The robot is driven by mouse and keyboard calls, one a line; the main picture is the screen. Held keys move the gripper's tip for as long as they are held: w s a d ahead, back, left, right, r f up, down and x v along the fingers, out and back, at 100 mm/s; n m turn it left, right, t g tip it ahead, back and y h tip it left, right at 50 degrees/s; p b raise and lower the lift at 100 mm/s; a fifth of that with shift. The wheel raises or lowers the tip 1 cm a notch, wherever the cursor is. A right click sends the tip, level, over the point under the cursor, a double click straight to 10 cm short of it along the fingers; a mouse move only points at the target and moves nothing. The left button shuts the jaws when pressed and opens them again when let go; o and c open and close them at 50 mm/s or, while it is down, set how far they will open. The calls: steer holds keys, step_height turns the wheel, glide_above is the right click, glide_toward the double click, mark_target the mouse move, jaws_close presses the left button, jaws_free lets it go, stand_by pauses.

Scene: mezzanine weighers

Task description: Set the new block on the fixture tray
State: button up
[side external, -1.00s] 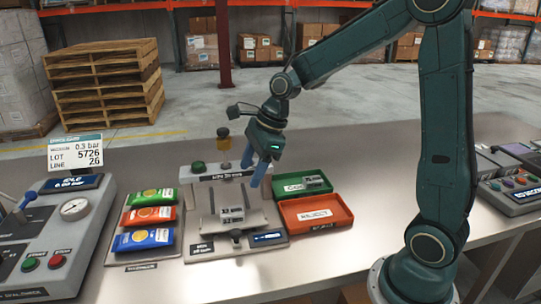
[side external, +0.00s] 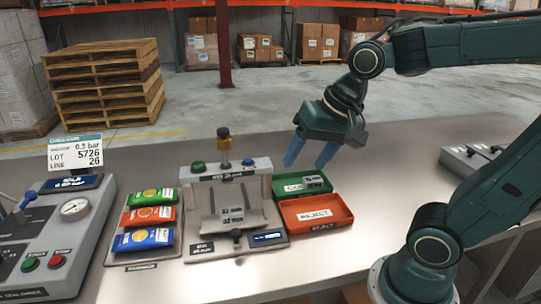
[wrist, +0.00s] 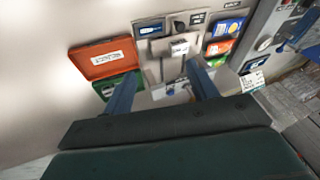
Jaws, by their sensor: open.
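A small pale block with dark markings (side external: 232,213) sits on the grey fixture (side external: 262,217) at the middle of the bench. The block also shows in the wrist view (wrist: 180,47). I cannot read its markings. My gripper (side external: 306,164) is open, with two blue fingers apart and nothing between them. It hangs to the right of the fixture, raised above the bench behind the green tray. In the wrist view my open fingers (wrist: 162,72) point toward the fixture, apart from the block.
A green tray (side external: 328,187) and a red tray labelled REJECT (side external: 345,214) stand right of the fixture. The green tray holds something small and dark. Several coloured packets (side external: 143,238) lie to the left, beside a gauge console (side external: 62,235).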

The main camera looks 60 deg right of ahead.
steer(key=s+n, duration=0.6)
steer(key=n, duration=0.1)
steer(key=shift+s+d+t+h, duration=0.2)
steer(key=shift+s+t+h, duration=0.1)
steer(key=shift+s+t, duration=0.1)
steer(key=shift+r, duration=0.1)
steer(key=shift+c, duration=0.5)
